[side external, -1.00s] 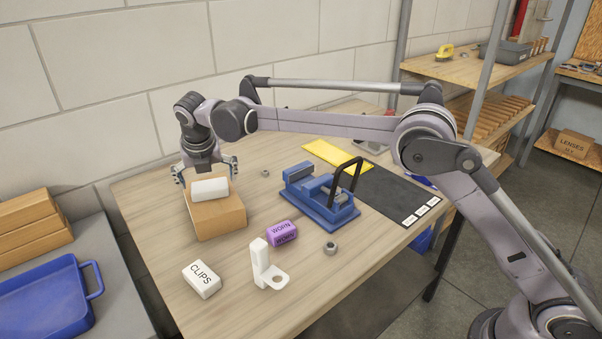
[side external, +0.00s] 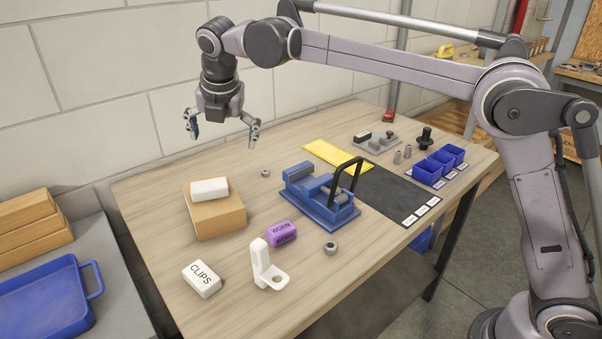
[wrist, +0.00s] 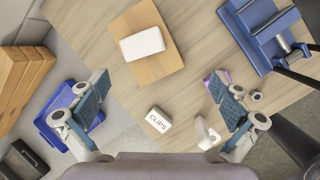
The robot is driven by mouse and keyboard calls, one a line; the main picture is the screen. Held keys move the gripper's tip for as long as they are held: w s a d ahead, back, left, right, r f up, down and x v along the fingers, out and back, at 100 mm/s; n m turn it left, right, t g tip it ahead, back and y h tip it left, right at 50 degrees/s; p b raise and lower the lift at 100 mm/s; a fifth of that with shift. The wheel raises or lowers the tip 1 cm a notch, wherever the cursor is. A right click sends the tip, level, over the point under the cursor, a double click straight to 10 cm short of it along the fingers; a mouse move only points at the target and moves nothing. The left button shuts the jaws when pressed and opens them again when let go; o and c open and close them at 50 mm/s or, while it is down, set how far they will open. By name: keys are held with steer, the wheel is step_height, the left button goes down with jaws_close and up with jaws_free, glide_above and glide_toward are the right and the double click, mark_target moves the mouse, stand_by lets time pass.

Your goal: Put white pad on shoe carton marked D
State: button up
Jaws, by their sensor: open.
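The white pad (side external: 209,189) lies on top of a brown carton (side external: 217,217) at the left of the bench. In the wrist view the white pad (wrist: 142,44) rests on the carton's top (wrist: 160,67). No letter D can be read on the faces that show. My gripper (side external: 223,134) is open and empty, raised above and behind the carton, apart from the pad. In the wrist view its two fingers (wrist: 157,107) are spread wide with nothing between them.
A white CLIPS box (side external: 202,279), a purple WORN block (side external: 282,233), a white bracket (side external: 267,268) and a nut (side external: 330,248) stand near the front. A blue vise (side external: 318,192) is mid-bench. Blue bins (side external: 440,166) sit at the right. A blue tray (side external: 45,302) is left of the bench.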

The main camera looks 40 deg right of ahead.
steer(key=s+d+m+t+y, duration=0.1)
steer(key=s+d+m, duration=1.1)
steer(key=s+m, duration=0.1)
steer(key=s+d+f+m+t, duration=0.1)
steer(key=s+d+f+m, duration=0.2)
steer(key=s+f+m, duration=0.2)
steer(key=s+d+f+m, duration=0.3)
steer(key=s+f+m, duration=0.3)
steer(key=s+m, duration=0.3)
steer(key=shift+s+d+t, duration=0.35)
steer(key=shift+s+t, duration=0.05)
steer(key=shift+s, duration=0.75)
